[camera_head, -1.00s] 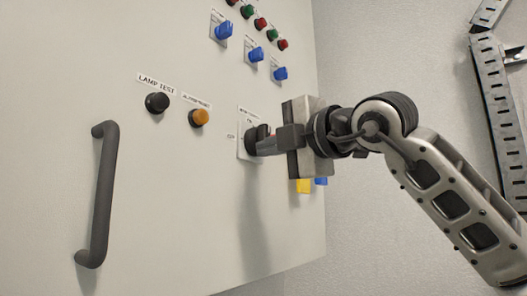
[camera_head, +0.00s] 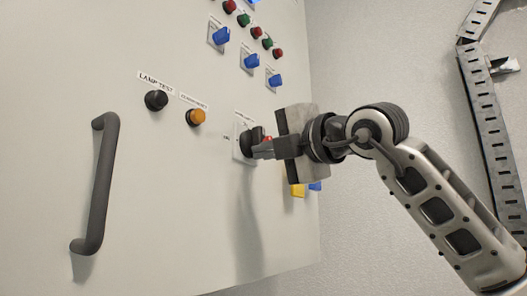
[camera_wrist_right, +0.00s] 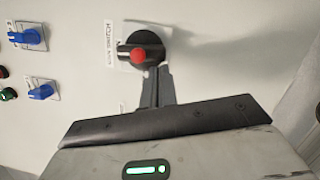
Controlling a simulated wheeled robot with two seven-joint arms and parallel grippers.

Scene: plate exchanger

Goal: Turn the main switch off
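The main switch (camera_wrist_right: 143,48) is a black round rotary knob with a red dot, on a white labelled plate. My right gripper also shows in the wrist view (camera_wrist_right: 157,78). Its fingers lie close together and look shut, with their tips at the lower edge of the knob. I cannot tell whether they touch it. No object shows between them. My left gripper is not in view.
The pale cabinet door (camera_head: 170,220) carries a dark handle (camera_head: 99,185), a black button (camera_head: 156,100), an orange button (camera_head: 195,117) and blue switches (camera_head: 250,61). A yellow part (camera_head: 297,190) sits behind my gripper. A metal cable tray (camera_head: 487,110) is on the right wall.

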